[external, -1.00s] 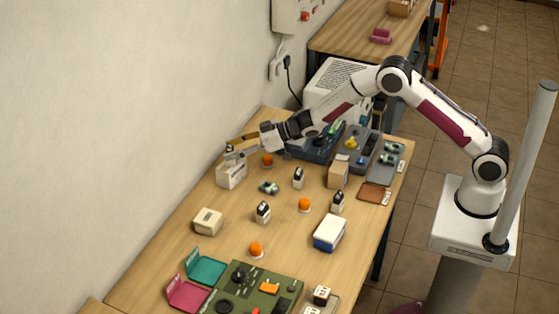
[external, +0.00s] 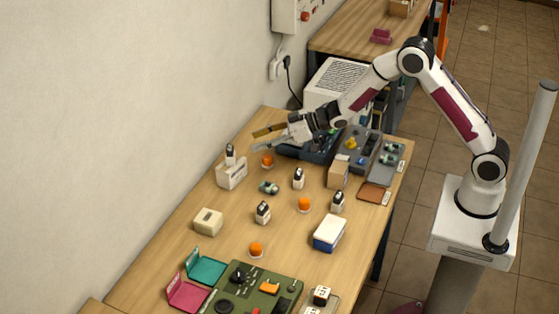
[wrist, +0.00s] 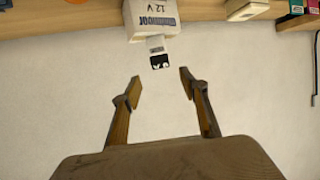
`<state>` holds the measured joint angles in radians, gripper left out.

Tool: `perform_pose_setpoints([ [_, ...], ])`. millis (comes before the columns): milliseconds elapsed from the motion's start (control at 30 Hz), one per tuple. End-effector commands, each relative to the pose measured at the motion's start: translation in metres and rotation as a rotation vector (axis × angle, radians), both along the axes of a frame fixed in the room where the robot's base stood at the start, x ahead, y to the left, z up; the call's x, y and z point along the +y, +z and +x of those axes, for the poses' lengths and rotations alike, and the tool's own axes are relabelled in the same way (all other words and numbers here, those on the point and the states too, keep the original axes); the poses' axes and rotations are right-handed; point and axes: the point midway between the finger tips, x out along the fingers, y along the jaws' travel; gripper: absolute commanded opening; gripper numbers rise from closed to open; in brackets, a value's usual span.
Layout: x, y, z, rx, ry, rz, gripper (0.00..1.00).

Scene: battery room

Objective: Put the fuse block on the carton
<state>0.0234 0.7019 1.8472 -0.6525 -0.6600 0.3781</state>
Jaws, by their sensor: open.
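The fuse block (external: 230,154), a small black-and-white piece, stands upright on top of the white printed carton (external: 231,175) near the wall. In the wrist view the fuse block (wrist: 159,58) shows its black end, with the carton (wrist: 150,16) marked "12 V" behind it. My gripper (external: 259,141) is open and empty, up and to the right of the carton in the external view. In the wrist view the fingertips of my gripper (wrist: 161,87) are spread apart and clear of the block.
Similar black-and-white blocks (external: 298,178) stand on the bench, among orange-topped buttons (external: 304,205). A tan box (external: 338,172), a blue-and-white box (external: 330,233) and a cream box (external: 208,221) stand nearby. A dark blue tray (external: 305,152) lies below my arm. The wall borders the left side.

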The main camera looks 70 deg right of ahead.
Motion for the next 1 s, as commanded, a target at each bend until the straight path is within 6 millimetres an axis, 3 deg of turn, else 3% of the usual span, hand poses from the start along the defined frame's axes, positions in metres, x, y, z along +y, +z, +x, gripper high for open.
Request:
perform_pose_setpoints([
  [233, -0.0043, 0.0043, -0.0097, 0.000, -0.001, 0.000, 0.44],
  [1000, -0.0045, 0.0049, -0.0103, 0.001, -0.001, -0.001, 0.44],
])
